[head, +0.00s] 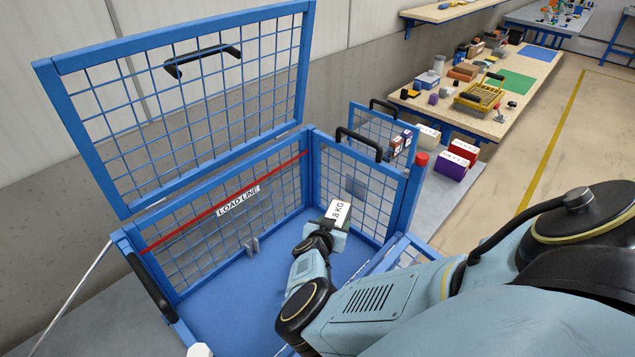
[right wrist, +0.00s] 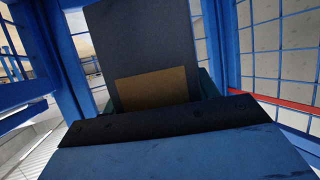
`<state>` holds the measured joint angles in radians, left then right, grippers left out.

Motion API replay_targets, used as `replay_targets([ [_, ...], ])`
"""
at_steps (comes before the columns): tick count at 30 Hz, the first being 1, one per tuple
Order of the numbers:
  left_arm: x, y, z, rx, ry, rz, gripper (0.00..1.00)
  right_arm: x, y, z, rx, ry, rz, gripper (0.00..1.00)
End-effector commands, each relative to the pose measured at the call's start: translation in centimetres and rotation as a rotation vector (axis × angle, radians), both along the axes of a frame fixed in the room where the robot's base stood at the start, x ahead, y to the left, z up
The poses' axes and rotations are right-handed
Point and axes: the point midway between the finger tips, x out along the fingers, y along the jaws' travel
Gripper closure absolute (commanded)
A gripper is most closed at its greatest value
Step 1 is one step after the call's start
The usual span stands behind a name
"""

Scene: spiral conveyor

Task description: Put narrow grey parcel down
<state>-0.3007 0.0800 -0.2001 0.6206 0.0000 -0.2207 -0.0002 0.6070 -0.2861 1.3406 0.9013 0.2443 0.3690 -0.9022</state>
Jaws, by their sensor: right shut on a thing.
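The narrow grey parcel (head: 346,226) is in my right gripper (head: 332,232), inside the blue mesh cage (head: 228,301). A white label reading "8 KG" shows on the parcel in the head view. In the right wrist view the parcel (right wrist: 140,45) stands up dark grey, with a brown patch low on its face. The right gripper is shut on it, near the cage's right-hand mesh wall. Whether the parcel touches the cage floor is hidden by my arm. My left gripper is not in view.
The cage's mesh lid (head: 190,100) stands open at the back. A red load line (head: 278,171) with a sign crosses the back wall. The blue floor left of my arm is largely clear. Boxes (head: 453,166) and a cluttered workbench (head: 455,115) are beyond the cage to the right.

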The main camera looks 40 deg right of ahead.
Motion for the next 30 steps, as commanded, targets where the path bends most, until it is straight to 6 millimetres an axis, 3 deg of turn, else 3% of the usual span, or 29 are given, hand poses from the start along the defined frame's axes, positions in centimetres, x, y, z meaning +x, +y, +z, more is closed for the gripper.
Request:
replay_targets([
  [3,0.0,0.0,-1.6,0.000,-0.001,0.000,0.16,0.0,-0.1,-2.4,-0.005,0.001,-0.002,0.99],
  [9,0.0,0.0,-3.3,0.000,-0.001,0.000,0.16,0.0,-0.2,-5.2,-0.006,-0.002,-0.003,0.99],
  [14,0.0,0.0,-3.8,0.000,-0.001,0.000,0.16,0.0,-0.1,-6.0,-0.007,-0.002,-0.003,0.99],
  [22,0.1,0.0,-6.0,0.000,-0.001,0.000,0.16,0.0,-0.2,-9.0,-0.006,-0.001,-0.001,0.99],
  [30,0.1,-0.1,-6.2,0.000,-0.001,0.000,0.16,0.1,-0.1,-9.3,-0.007,-0.003,-0.002,0.99],
])
